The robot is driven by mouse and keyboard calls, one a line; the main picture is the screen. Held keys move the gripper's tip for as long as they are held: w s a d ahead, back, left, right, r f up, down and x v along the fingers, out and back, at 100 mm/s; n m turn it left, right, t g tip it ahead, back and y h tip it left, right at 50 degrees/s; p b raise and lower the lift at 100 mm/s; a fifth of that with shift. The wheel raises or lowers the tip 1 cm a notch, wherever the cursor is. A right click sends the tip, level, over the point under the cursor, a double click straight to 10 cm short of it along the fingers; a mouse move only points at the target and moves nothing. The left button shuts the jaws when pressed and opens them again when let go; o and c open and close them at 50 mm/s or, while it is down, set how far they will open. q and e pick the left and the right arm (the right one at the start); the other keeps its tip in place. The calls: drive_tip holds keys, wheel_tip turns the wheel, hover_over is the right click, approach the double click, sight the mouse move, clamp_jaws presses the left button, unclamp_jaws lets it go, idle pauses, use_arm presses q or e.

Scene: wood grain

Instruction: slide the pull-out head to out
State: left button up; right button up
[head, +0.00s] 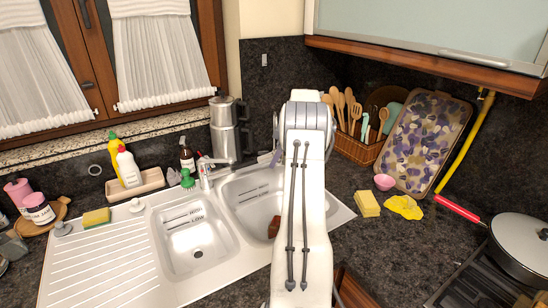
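A chrome kitchen tap (205,174) stands at the back rim of the white double sink. Its body is upright, and a short spout reaches right. The pull-out head is too small to tell apart clearly from the spout. My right arm comes up from the bottom over the right bowl. Its own links hide most of my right gripper (277,155); only a grey part shows left of the arm's far end, right of the tap and apart from it in the picture. Its fingers cannot be made out. My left gripper is not in view.
The sink (215,221) has a left bowl, a right bowl partly behind my arm, and a drainer. A green brush (188,180), a soap bottle (187,155) and a metal moka pot (226,130) stand close around the tap. A utensil basket (355,149) stands right.

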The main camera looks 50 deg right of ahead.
drive_tip(key=shift+w+a+f, duration=0.1)
drive_tip(key=shift+w+a, duration=0.05)
drive_tip(key=shift+w, duration=0.1)
drive_tip(key=shift+s+r+b, duration=0.25)
drive_tip(key=shift+r+b, duration=0.05)
drive_tip(key=shift+r, duration=0.2)
drive_tip(key=b+v, duration=0.2)
drive_tip(key=v, duration=0.7)
drive_tip(key=shift+r, duration=0.2)
